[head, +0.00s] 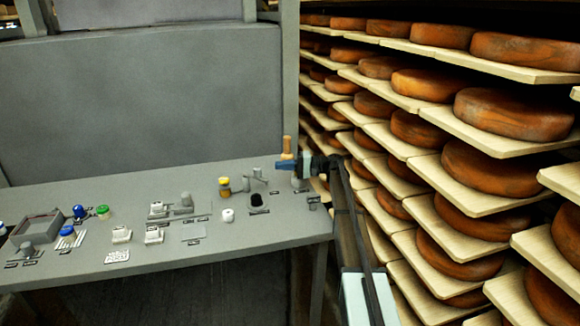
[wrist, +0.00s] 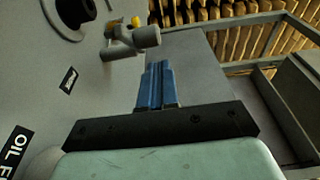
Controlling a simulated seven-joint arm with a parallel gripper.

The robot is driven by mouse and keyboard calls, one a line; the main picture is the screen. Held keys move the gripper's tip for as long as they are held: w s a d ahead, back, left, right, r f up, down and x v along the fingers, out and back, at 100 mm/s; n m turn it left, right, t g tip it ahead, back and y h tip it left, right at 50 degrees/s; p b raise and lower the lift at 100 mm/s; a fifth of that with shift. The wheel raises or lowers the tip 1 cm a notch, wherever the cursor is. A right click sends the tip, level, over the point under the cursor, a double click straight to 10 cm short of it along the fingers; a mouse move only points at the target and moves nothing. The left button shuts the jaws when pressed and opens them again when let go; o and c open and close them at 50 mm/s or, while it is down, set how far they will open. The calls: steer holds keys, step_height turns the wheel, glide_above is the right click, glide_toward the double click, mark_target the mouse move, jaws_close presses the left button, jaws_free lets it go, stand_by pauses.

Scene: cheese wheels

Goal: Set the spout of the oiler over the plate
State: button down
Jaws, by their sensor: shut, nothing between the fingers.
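My gripper (head: 279,165) is at the right end of the grey bench, above its surface. Its blue fingers are together and empty in the wrist view (wrist: 158,68). A grey fitting with upright posts (head: 258,178), perhaps the oiler, stands just left of the gripper. A grey cylindrical piece (wrist: 132,42) shows beyond the fingers in the wrist view, apart from them; it may be the same fitting. A flat grey square (head: 193,231), perhaps the plate, lies on the bench further left. I cannot tell the spout for certain.
A black opening (head: 259,203) lies beside the fitting. Cheese shelves (head: 470,165) are close on the right. The bench's front strip (head: 215,256) is mostly clear.

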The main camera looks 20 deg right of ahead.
mark_target(255, 174)
steer(key=shift+x, duration=2.5)
steer(key=shift+s+a+m+t+h, duration=0.4)
steer(key=shift+s+a+m+t, duration=0.35)
steer(key=shift+s+t, duration=0.35)
steer(key=shift+s+a+m+t+h, duration=0.4)
steer(key=shift+s+a+m+t, duration=0.35)
steer(key=shift+s+t, duration=0.3)
